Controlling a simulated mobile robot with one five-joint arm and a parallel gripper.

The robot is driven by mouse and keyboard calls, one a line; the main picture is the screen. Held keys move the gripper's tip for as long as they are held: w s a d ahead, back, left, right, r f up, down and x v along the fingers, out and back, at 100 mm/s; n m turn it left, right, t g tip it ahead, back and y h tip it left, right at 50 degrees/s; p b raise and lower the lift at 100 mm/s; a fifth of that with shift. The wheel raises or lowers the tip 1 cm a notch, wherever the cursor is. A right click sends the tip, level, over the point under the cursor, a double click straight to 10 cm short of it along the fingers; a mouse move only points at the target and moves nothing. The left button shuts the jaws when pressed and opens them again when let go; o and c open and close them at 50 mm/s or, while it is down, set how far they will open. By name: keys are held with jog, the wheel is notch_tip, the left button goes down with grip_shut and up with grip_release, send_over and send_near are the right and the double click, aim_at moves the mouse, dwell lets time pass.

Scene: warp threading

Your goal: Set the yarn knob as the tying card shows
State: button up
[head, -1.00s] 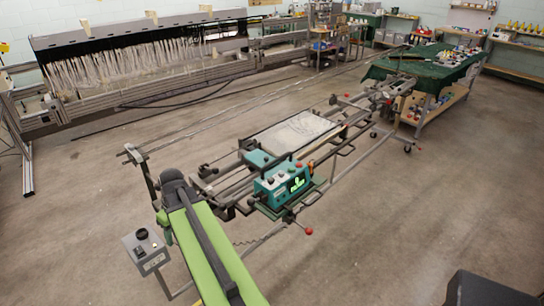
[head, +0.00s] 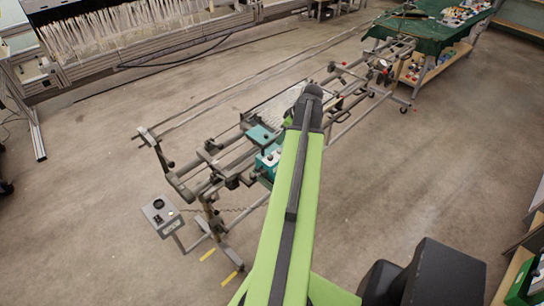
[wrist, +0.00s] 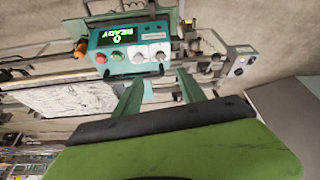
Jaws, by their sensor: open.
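The teal control box (wrist: 128,50) of the tying machine fills the upper middle of the wrist view. Which knob is the yarn knob I cannot tell. My gripper (wrist: 159,77) is open and empty, its teal fingers apart below the knobs and not visibly touching them. In the head view the box (head: 268,161) is partly hidden behind my arm, and my gripper is hidden. I cannot make out a tying card; a small white label (wrist: 146,34) is unreadable.
The machine's rail frame (head: 340,115) runs towards a green-covered table (head: 430,35) at the back. A grey switch box (head: 160,212) stands on a post at the left. A loom with white threads (head: 130,30) is at the upper left.

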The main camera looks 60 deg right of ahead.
aim_at(271, 157)
jog(key=b+x, duration=1.4)
jog(key=x, duration=0.2)
jog(key=shift+s+f, duration=0.1)
grip_shut()
jog(key=shift+a, duration=0.15)
